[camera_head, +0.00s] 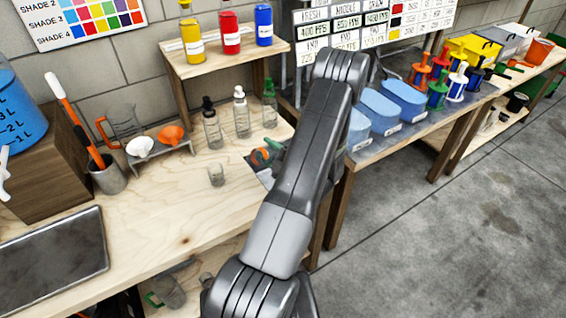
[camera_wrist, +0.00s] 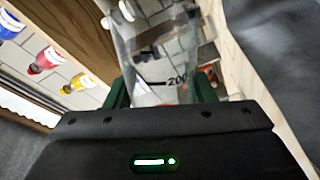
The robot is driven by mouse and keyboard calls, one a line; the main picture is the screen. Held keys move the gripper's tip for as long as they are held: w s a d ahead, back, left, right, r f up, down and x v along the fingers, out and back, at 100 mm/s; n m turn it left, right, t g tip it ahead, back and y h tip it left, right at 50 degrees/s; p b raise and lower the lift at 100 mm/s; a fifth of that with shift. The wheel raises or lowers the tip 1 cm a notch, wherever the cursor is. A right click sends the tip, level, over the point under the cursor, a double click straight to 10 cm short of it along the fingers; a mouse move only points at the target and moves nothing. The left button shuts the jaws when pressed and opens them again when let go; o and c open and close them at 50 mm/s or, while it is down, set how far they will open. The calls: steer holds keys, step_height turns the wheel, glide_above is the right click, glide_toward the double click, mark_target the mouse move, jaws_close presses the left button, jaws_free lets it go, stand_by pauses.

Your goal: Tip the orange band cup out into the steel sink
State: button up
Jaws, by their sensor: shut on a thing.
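My gripper (camera_wrist: 163,94) has green fingers and is shut on a clear cup (camera_wrist: 158,58) marked 200, in the wrist view. I cannot make out an orange band on that part of the cup. In the head view my arm hides most of the gripper area. An orange and green patch (camera_head: 266,154) shows just left of the arm, above a grey surface at the bench edge; I cannot tell its parts apart. A flat grey metal piece with a raised rim (camera_head: 103,240) lies at the bench's left; I cannot tell whether it is the steel sink.
Dropper bottles (camera_head: 242,115) and a small clear cup (camera_head: 216,175) stand near the arm. Orange and white funnels (camera_head: 172,135) sit on a rack. A wooden shelf (camera_head: 200,65) holds coloured bottles. Blue bins (camera_head: 378,110) are at right.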

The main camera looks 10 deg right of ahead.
steer(key=shift+w+d+r+m+p, duration=0.2)
steer(key=shift+d+r+m+p, duration=0.1)
steer(key=shift+m+p, duration=0.4)
steer(key=shift+w+d+r+m+p, duration=0.15)
steer(key=shift+w+d+m+p, duration=0.15)
steer(key=shift+m+p, duration=0.35)
steer(key=shift+w+d+r+m+p, duration=0.15)
steer(key=shift+d+r+m+p, duration=0.15)
steer(key=shift+m+p, duration=0.4)
stand_by(1.2)
steer(key=shift+f+b, duration=0.15)
steer(key=shift+b, duration=0.15)
stand_by(0.5)
